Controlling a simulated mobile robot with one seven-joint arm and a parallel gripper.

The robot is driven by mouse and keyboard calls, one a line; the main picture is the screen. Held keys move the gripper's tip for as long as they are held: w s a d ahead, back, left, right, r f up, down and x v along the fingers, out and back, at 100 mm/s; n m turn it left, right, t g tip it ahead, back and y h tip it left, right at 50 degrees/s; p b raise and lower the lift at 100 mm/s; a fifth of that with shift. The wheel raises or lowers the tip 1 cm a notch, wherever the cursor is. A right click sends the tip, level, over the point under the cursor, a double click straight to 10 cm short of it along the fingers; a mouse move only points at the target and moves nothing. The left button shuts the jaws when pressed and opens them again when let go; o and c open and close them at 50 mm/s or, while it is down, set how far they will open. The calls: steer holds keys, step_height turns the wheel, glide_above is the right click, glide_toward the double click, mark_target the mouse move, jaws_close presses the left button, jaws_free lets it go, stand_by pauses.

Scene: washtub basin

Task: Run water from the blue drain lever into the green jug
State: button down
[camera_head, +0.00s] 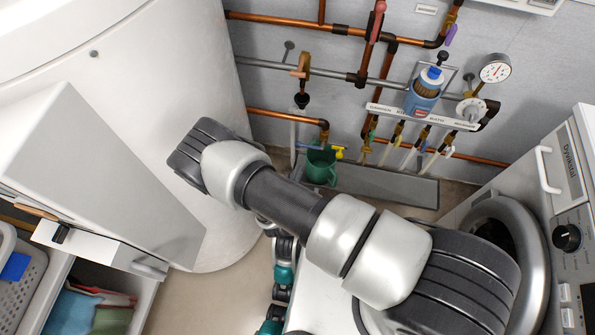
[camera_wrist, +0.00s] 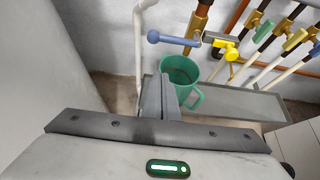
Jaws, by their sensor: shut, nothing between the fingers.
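The blue drain lever (camera_wrist: 172,38) sticks out sideways to the left from a copper pipe in the wrist view, with a round blue knob at its left end. It is small beside the pipe in the head view (camera_head: 308,147). The green jug (camera_wrist: 178,76) stands upright below the lever, its mouth open upward and its handle at the right. The jug also shows in the head view (camera_head: 320,168), partly behind my arm. My gripper (camera_wrist: 160,82) is shut and empty, its fingers in front of the jug's lower left side in the picture. The head view hides it behind my arm.
A yellow valve (camera_wrist: 227,47) sits right of the lever, above the jug. Several coloured taps on pipes (camera_head: 415,135) stand further right. A grey trough (camera_head: 390,185) runs along the wall. A washing machine (camera_head: 550,200) is at right, a white tank (camera_head: 150,80) at left.

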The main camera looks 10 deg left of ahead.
mark_target(304, 146)
steer(key=w+b, duration=0.1)
steer(key=w, duration=0.5)
steer(key=shift+w+r, duration=0.2)
steer(key=shift+r, duration=0.15)
steer(key=shift+r+p, duration=0.45)
steer(key=shift+r, duration=0.15)
steer(key=shift+d+r+p, duration=0.1)
steer(key=shift+r+p, duration=0.45)
steer(key=shift+p, duration=0.1)
steer(key=shift+d+r+p, duration=0.35)
steer(key=shift+r+p, duration=0.4)
steer(key=shift+p, duration=0.05)
steer(key=shift+r, duration=0.1)
